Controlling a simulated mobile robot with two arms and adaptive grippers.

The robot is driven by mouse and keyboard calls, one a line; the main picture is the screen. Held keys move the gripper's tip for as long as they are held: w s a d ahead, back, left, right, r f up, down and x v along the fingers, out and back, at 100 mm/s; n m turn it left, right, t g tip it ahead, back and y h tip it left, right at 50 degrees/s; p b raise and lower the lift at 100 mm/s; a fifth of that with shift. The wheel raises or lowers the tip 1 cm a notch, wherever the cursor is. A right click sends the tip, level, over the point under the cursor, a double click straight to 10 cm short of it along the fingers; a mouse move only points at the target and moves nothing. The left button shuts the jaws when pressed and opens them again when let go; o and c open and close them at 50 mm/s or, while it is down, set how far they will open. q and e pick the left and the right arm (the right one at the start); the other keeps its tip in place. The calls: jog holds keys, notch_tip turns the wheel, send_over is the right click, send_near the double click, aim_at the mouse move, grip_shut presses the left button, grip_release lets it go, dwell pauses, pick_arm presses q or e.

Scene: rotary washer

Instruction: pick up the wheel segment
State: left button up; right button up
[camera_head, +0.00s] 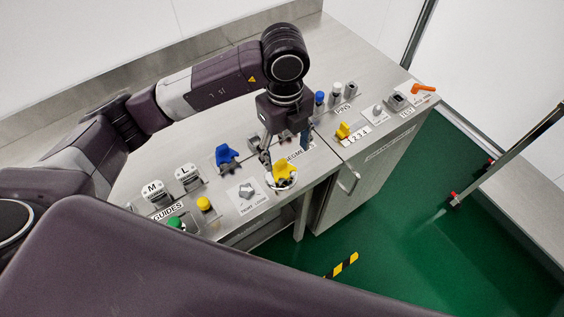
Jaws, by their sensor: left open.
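Near the partly hidden "SEGME…" label (295,156), a yellow piece (284,171) sits on a round white holder at the bench's front edge. A blue piece of similar shape (226,156) stands to its left. I cannot tell for certain which is the wheel segment. My left gripper (283,150) points down just behind the yellow piece, with its fingers apart. I see nothing held between them, and I cannot tell whether a finger touches the yellow piece. The gripper hides part of the bench behind it. My right gripper does not show.
Left on the steel bench are blocks marked M (153,190) and L (187,175), with yellow (204,203) and green (175,222) knobs. Right are pins (336,89), a small yellow part (342,130) and an orange handle (423,88). Green floor (420,220) lies in front.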

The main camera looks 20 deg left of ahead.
aim_at(282, 163)
pick_arm(q)
jog(key=shift+w+a+f, duration=0.1)
jog(key=shift+a+f, duration=0.1)
jog(key=shift+a, duration=0.25)
jog(key=shift+f+p, duration=0.45)
jog(key=shift+f, duration=0.45)
jog(key=f, duration=0.1)
jog(key=f+p, duration=0.1)
jog(key=f, duration=0.1)
jog(key=f+p, duration=0.1)
jog(key=shift+w+a+f, duration=0.2)
jog(key=shift+a, duration=0.05)
jog(key=shift+f, duration=0.5)
jog(key=c, duration=1.5)
